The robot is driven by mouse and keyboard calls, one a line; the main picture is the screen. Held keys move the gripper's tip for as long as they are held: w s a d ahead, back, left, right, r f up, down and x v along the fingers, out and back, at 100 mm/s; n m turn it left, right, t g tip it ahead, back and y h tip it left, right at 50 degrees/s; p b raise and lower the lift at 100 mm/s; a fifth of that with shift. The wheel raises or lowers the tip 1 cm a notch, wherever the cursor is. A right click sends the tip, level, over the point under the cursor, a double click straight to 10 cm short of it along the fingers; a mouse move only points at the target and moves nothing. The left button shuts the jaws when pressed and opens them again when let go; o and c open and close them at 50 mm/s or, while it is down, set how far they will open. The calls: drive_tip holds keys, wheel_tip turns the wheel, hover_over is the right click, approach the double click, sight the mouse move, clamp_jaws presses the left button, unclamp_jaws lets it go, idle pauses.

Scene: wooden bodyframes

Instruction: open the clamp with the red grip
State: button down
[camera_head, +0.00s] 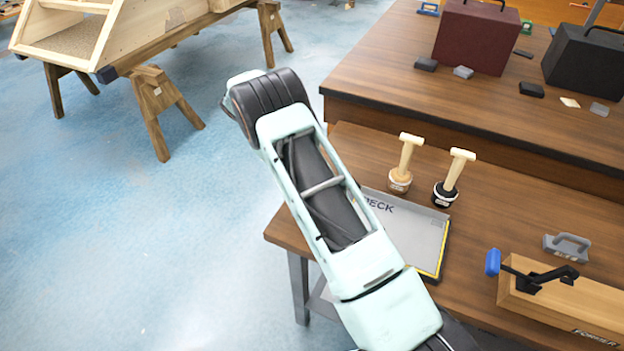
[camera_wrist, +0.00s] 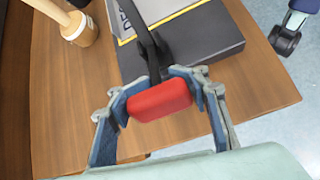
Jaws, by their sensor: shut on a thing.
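The clamp's red grip (camera_wrist: 160,101) shows in the wrist view, between the two fingers of my gripper (camera_wrist: 162,98). The fingers are shut on it from both sides. A black clamp lever (camera_wrist: 147,45) runs from the grip up toward the top of the wrist view. The rest of that clamp is out of view. In the head view my pale arm crosses the middle, and neither my gripper nor the red grip can be seen there. Another clamp (camera_head: 540,275) with a blue grip (camera_head: 493,262) sits on a wooden block at the right of the head view.
The wooden block (camera_head: 580,307) and a grey handled piece (camera_head: 567,246) are to the right. Cases stand on the higher table (camera_head: 390,80). Open floor lies left.

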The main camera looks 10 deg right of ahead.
drive_tip(key=shift+w+a, duration=0.25)
drive_tip(key=shift+a, duration=0.25)
idle(0.3)
drive_tip(key=c, duration=1.7)
unclamp_jaws()
drive_tip(key=o, duration=0.5)
drive_tip(key=shift+w+a, duration=0.1)
drive_tip(key=shift+o, duration=1)
drive_tip(key=shift+d, duration=0.25)
drive_tip(key=v, duration=0.7)
drive_tip(key=shift+a, duration=0.15)
drive_tip(key=shift+r, duration=0.15)
